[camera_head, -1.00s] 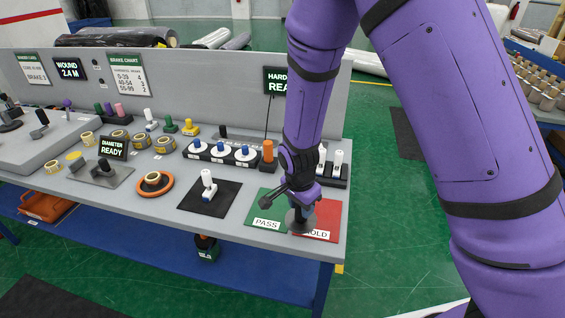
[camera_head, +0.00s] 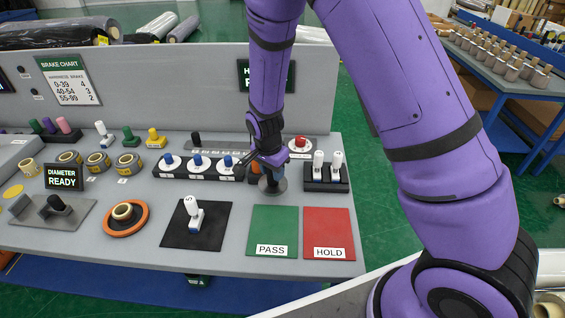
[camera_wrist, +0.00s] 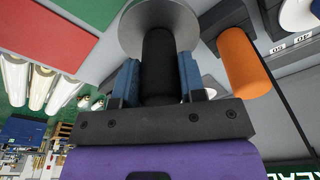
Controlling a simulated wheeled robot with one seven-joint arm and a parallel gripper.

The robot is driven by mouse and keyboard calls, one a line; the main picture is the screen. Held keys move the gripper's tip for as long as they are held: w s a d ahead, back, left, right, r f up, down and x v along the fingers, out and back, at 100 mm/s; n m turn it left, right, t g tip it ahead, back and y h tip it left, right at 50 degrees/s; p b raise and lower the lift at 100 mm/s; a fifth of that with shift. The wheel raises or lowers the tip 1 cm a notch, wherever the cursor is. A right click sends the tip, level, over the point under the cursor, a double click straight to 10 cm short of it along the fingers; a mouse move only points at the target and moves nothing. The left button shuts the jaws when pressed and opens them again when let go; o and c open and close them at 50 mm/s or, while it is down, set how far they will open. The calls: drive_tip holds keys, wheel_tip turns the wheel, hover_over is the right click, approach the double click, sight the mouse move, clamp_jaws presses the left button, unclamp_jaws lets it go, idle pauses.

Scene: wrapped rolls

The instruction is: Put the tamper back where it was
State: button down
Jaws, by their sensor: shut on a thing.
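The tamper is a black handle with a round grey metal disc; in the wrist view (camera_wrist: 158,60) the handle stands between my gripper's two blue fingers (camera_wrist: 160,78). My gripper (camera_head: 268,168) is shut on the handle. In the head view the disc (camera_head: 273,185) shows below my gripper, at the back right of the bench, behind the green PASS mat (camera_head: 274,222). I cannot tell whether the disc touches the bench. An orange cylinder (camera_wrist: 243,62) stands close beside the tamper; in the head view my gripper partly hides it.
A black rack with two white-handled tools (camera_head: 327,178) is close right of the tamper. A rack with several blue knobs (camera_head: 197,168) is to its left. A red button (camera_head: 300,143) is behind. A red HOLD mat (camera_head: 328,225) and a black mat (camera_head: 172,232) lie in front.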

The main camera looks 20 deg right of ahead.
drive_tip(key=shift+w+d+f, duration=0.7)
drive_tip(key=shift+w+d, duration=0.3)
drive_tip(key=shift+w, duration=0.15)
drive_tip(key=shift+w+d+f, duration=0.75)
drive_tip(key=shift+w+d, duration=0.3)
drive_tip(key=shift+w, duration=0.15)
drive_tip(key=shift+w+d+f, duration=0.7)
drive_tip(key=shift+w+d, duration=0.3)
drive_tip(key=shift+w, duration=0.15)
drive_tip(key=c, duration=0.7)
unclamp_jaws()
drive_tip(key=shift+f, duration=0.15)
